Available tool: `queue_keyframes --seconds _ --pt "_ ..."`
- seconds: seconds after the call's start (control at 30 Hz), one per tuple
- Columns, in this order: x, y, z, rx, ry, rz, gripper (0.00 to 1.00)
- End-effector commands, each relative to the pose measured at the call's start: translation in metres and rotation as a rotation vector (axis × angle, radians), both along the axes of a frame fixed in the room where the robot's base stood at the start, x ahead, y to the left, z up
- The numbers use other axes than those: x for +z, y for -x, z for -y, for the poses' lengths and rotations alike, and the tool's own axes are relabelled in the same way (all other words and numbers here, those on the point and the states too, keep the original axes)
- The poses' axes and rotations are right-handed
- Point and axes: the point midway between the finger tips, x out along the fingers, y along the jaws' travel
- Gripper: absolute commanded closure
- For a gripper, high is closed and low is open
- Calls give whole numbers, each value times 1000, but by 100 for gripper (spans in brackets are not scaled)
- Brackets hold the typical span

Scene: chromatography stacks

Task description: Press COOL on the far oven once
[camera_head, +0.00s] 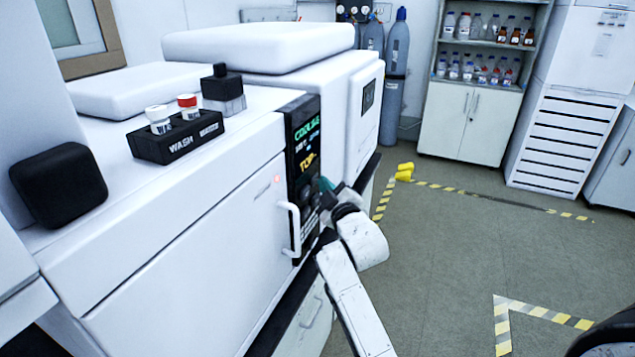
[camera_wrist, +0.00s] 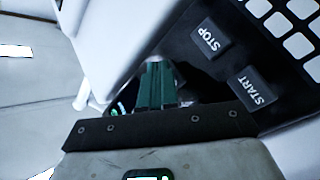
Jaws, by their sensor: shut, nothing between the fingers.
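A white oven-like unit (camera_head: 190,255) stands at the left, with a black control panel (camera_head: 303,135) on its right front edge. The panel's screen shows green lettering beginning with COOL and yellow lettering below. My gripper (camera_head: 325,185) is at the panel's lower part, its green fingers shut and empty. In the wrist view the closed fingertips (camera_wrist: 157,68) are close to the black panel; contact cannot be told. To their right are a STOP button (camera_wrist: 210,38) and a START button (camera_wrist: 255,91). No COOL button is readable; the gripper hides part of the panel.
A white handle (camera_head: 291,230) sticks out left of the panel. A second white unit (camera_head: 335,95) stands behind. A black holder (camera_head: 178,142) with two WASH vials sits on top. Grey floor (camera_head: 440,260) is open at the right.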

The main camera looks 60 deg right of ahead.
Motion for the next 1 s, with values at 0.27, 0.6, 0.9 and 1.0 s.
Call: queue_keyframes --seconds 0.27,0.6,0.9,1.0 --pt "1 0 0 1 -1 1 100" --pt "2 11 1 1 -2 0 100" --pt "-1 18 1 -1 -2 1 100" --pt "-1 18 1 0 -1 1 100"
